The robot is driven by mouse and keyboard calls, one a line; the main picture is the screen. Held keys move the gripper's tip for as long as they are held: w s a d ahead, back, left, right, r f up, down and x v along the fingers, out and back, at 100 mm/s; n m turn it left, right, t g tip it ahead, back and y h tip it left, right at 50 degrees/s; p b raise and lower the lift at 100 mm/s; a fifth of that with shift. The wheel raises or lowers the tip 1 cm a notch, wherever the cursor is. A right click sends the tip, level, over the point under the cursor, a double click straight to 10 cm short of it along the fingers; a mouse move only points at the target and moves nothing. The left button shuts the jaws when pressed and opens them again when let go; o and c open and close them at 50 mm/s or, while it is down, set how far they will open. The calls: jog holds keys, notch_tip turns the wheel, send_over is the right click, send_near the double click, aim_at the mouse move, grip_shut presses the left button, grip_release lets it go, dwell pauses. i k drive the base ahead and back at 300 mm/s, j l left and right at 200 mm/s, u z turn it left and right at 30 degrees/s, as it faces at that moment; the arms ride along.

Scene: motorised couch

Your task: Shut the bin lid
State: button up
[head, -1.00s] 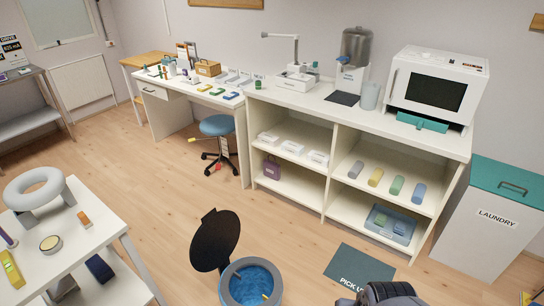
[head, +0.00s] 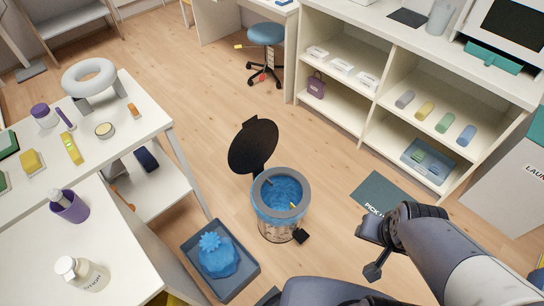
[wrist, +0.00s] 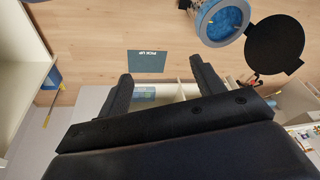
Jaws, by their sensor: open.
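The bin (head: 280,212) stands on the floor, a round pedal bin with a grey rim and a blue liner. Its black round lid (head: 254,146) is up, tilted back on the hinge at the far left side of the rim. In the wrist view the bin (wrist: 221,20) is at the top right, with the open lid (wrist: 274,44) beside it. My gripper (head: 372,250) is to the right of the bin in the head view, apart from it. In the wrist view my gripper (wrist: 160,88) has its two fingers spread, with nothing between them.
A blue tray (head: 222,268) with a blue lumpy object is left of the bin, near the white tables (head: 95,130). A dark "PICK UP" mat (head: 380,192) lies to the right. White shelves (head: 360,70) stand behind.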

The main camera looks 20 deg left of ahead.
aim_at(254, 144)
jog(key=i+j+u, duration=0.1)
jog(key=i+u, duration=0.45)
jog(key=u, duration=0.25)
